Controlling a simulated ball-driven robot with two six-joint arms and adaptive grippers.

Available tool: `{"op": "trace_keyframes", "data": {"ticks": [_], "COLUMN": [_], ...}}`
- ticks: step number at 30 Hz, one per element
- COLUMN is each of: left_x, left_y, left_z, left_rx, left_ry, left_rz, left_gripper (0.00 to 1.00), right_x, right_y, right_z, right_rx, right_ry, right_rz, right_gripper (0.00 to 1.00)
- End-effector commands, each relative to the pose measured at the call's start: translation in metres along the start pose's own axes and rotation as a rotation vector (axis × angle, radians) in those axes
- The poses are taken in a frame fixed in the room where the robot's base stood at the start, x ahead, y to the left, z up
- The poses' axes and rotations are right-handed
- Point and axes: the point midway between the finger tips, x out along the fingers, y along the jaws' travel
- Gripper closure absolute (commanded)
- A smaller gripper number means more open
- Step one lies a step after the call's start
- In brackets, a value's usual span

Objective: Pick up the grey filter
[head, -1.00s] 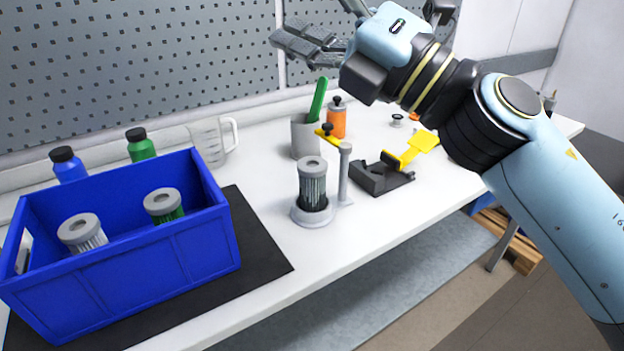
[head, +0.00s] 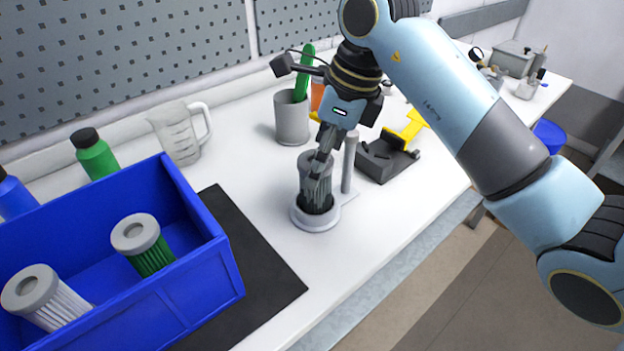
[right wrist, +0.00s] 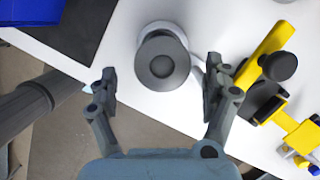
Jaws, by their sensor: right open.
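The grey filter (head: 304,178) stands upright in a round light-grey holder (head: 316,222) with a thin post beside it, on the white bench. The right wrist view looks down on its round grey top (right wrist: 162,66). My right gripper (head: 320,163) is at the filter's upper part and covers some of it in the head view. In the right wrist view its two fingers (right wrist: 160,72) are spread wide, one on each side of the filter top, with gaps on both sides. It holds nothing. My left gripper is not in view.
A blue crate (head: 190,290) with a green filter (head: 150,258) and a white filter (head: 62,308) is at the left, on a black mat (head: 262,275). A grey cup (head: 292,120), a jug (head: 178,135) and a black-and-yellow fixture (head: 385,160) stand around the holder.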

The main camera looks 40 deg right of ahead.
Motion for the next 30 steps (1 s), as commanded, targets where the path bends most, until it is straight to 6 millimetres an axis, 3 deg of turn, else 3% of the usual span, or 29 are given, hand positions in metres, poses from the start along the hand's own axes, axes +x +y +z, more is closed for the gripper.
{"op": "trace_keyframes", "data": {"ticks": [2, 5, 15, 23, 30], "left_x": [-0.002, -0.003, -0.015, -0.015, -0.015], "left_y": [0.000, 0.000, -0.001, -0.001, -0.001], "left_z": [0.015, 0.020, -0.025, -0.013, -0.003], "left_rx": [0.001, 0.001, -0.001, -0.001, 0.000], "left_ry": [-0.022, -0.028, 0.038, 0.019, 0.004], "left_rz": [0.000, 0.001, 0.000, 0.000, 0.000], "left_gripper": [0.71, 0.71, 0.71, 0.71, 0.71], "right_x": [0.010, 0.017, 0.062, 0.069, 0.068], "right_y": [0.001, 0.001, -0.001, -0.002, -0.002], "right_z": [0.000, 0.000, 0.003, 0.003, 0.003], "right_rx": [0.001, 0.000, 0.000, -0.002, -0.001], "right_ry": [0.000, 0.000, -0.001, -0.002, -0.002], "right_rz": [0.003, 0.002, 0.003, -0.001, 0.000], "right_gripper": [0.17, 0.17, 0.17, 0.17, 0.44]}}
